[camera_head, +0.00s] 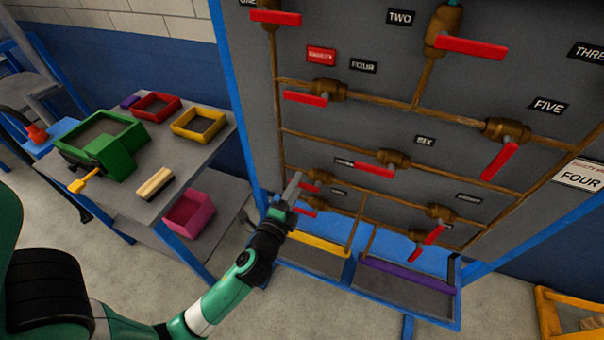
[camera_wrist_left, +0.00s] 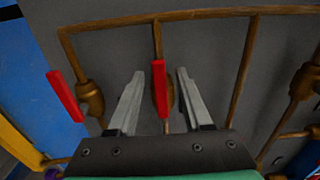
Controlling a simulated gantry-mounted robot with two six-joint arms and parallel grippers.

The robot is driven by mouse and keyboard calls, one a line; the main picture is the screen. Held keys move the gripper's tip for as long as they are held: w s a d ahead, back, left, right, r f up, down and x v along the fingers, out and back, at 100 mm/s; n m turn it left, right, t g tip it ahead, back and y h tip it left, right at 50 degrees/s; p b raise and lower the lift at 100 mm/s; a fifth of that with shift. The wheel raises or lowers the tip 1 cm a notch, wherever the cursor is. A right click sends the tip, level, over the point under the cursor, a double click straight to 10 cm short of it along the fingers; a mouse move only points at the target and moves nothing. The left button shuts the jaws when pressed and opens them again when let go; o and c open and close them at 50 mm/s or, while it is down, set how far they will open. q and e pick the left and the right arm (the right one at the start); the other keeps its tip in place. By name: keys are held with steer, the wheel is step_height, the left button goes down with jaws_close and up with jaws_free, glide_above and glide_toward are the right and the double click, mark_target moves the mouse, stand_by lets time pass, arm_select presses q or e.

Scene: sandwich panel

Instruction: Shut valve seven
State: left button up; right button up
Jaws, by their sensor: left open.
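The grey panel (camera_head: 370,120) carries brown pipes and several valves with red lever handles. A small dark label (camera_head: 344,161) sits beside the valve near my left gripper, too small to read, so I cannot confirm which valve is seven. My left gripper (camera_head: 293,188) is open at the panel's lower left, beside an upper red handle (camera_head: 309,187) and a lower red handle (camera_head: 303,211). In the left wrist view, the open fingers (camera_wrist_left: 158,98) stand either side of one red handle (camera_wrist_left: 159,82), with gaps on both sides. That handle lies roughly in line with its pipe. My right gripper is not in view.
Another red handle (camera_wrist_left: 65,96) stands just left of the fingers in the wrist view. Yellow-edged (camera_head: 318,244) and purple-edged (camera_head: 408,274) trays sit below the panel. A side table (camera_head: 205,150) with coloured bins stands at left.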

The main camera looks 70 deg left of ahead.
arm_select(q)
steer(key=x, duration=0.4)
steer(key=shift+w+a, duration=0.15)
jaws_close()
stand_by(1.2)
